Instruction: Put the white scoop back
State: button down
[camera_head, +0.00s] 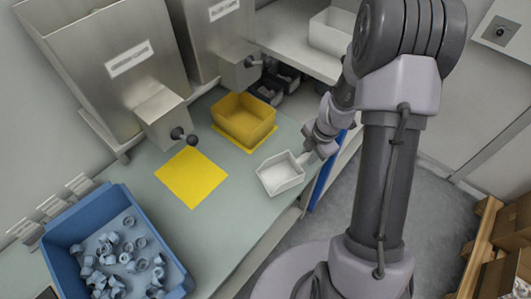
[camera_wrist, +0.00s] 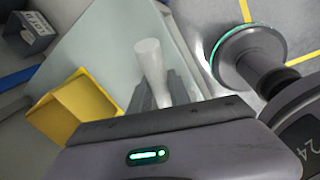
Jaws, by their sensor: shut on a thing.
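The white scoop (camera_head: 280,174) is a boxy open scoop near the front edge of the green-grey table, to the right of the yellow mat. It looks empty. My gripper (camera_head: 309,157) is at the scoop's right end and is shut on its handle. In the wrist view, the white handle (camera_wrist: 149,60) stands between the fingers of my gripper (camera_wrist: 161,92). I cannot tell whether the scoop touches the table or hangs just above it.
A bare yellow mat (camera_head: 191,177) lies left of the scoop. A yellow bin (camera_head: 244,119) stands behind it, below a metal hopper (camera_head: 212,40). A blue tray (camera_head: 52,237) of grey caps (camera_head: 128,258) is at the front left. A white bin (camera_head: 332,32) stands at the back.

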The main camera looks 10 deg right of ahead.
jog(key=w+a, duration=0.4)
jog(key=a, duration=0.1)
jog(key=w+a+f, duration=0.1)
jog(key=w+a, duration=0.1)
jog(key=a, duration=0.1)
jog(key=shift+w+a+f, duration=0.1)
jog(key=shift+a+f, duration=0.05)
jog(key=shift+a, duration=0.1)
jog(key=shift+f+b, duration=0.4)
jog(key=shift+f, duration=1.3)
jog(key=c, duration=1.3)
grip_release()
jog(key=shift+o, duration=0.5)
